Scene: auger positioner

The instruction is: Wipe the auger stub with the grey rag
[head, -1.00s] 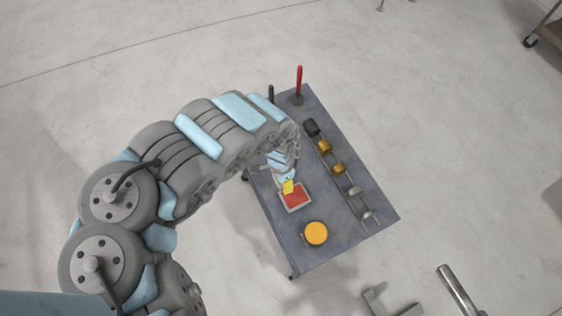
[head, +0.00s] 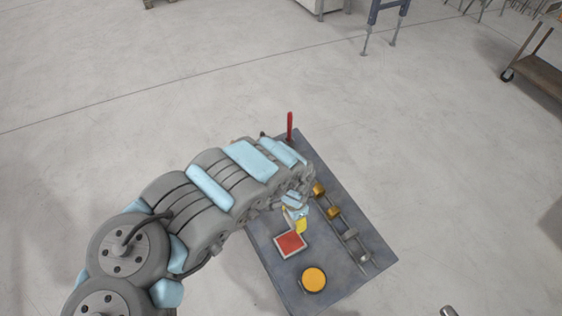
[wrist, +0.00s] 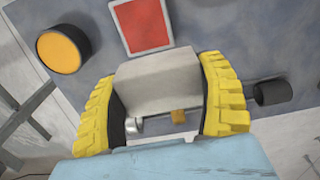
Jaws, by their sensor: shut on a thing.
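My gripper (head: 301,226) is above the cart top in the head view, just beyond the upper right of the red-filled tray. In the wrist view its yellow fingers (wrist: 160,72) are shut on a grey block-like piece, which looks like the grey rag (wrist: 160,88). It is held clear of the red tray. A round metal end (head: 449,312), possibly the auger stub, shows at the bottom edge of the head view. Most of it is out of frame, so I cannot be sure.
The cart top (head: 268,262) holds the red tray (head: 290,244), an orange round piece (head: 314,279) and a red upright handle (head: 290,127). A rack of gold pieces (head: 333,212) and grey pieces lies along its right side. Open floor surrounds the cart.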

